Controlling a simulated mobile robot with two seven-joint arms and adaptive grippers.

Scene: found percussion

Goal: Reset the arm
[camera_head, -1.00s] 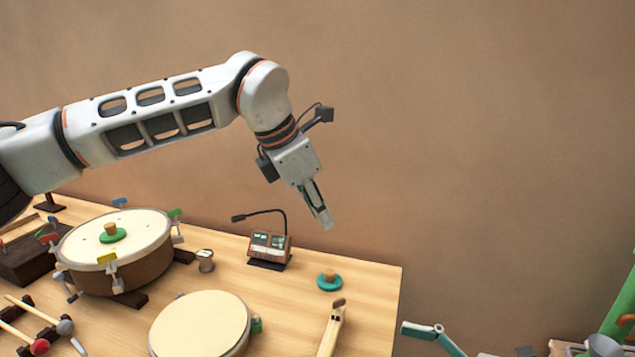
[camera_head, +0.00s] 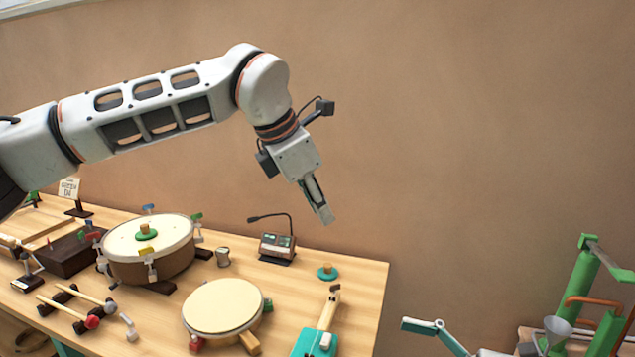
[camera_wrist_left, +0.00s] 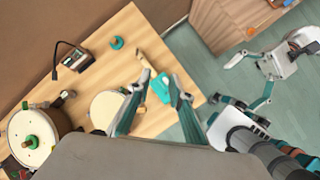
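My left arm reaches in from the left in the head view, raised above the table. Its gripper (camera_head: 324,214) points down and to the right, in front of the brown wall. In the left wrist view the two fingers of this gripper (camera_wrist_left: 160,82) stand apart with nothing between them. My right gripper (camera_wrist_left: 245,82) shows at the right of the left wrist view, its fingers spread and empty over the floor. In the head view only part of it shows at the bottom right.
The wooden table (camera_head: 350,280) carries a large drum (camera_head: 150,262), a smaller cream drum (camera_head: 222,306), a small device with a gooseneck (camera_head: 277,246), a teal knobbed disc (camera_head: 327,272) and mallets (camera_head: 85,312). A green stand (camera_head: 578,290) is at the right. Open floor lies right of the table.

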